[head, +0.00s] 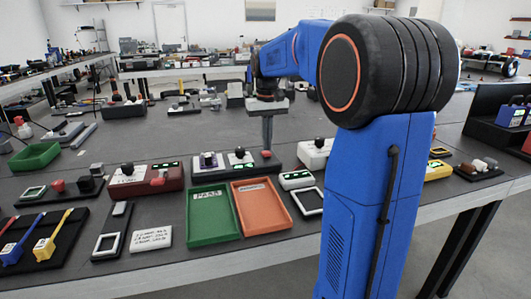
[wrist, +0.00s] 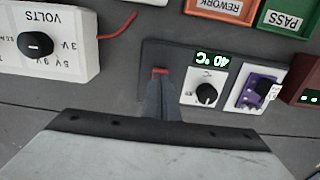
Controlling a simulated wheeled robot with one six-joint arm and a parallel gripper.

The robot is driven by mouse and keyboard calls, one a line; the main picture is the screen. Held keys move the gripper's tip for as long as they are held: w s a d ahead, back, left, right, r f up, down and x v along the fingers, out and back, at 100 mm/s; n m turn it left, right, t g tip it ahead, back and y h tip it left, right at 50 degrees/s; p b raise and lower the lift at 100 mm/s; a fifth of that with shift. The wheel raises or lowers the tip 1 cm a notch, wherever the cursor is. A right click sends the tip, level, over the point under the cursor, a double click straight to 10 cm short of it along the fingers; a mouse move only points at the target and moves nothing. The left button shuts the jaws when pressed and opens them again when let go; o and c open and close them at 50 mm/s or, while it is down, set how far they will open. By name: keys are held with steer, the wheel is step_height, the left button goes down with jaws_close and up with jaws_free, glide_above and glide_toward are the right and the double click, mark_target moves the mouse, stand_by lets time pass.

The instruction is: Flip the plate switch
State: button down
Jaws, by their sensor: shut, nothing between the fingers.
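A dark plate (head: 219,175) on the table carries a small red switch (head: 266,154) at its right end, a white dial panel and a white panel with a purple part. My gripper (head: 267,146) points down at the switch with its fingers shut and empty. In the wrist view, the fingertips (wrist: 160,84) overlap the near side of the red switch (wrist: 159,71), hiding part of it. I cannot tell whether they touch it. The dial panel (wrist: 205,87) has a black knob, and a display above it reads 40 °C.
A white volts box (head: 314,155) with a black knob stands right of the plate. A red-brown box (head: 146,183) stands to its left. The green pass tray (head: 211,219) and orange rework tray (head: 262,210) lie in front. My blue arm hides part of the table at right.

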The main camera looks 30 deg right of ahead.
mark_target(267, 153)
steer(key=shift+f, duration=0.8)
stand_by(0.6)
steer(key=shift+r, duration=3.5)
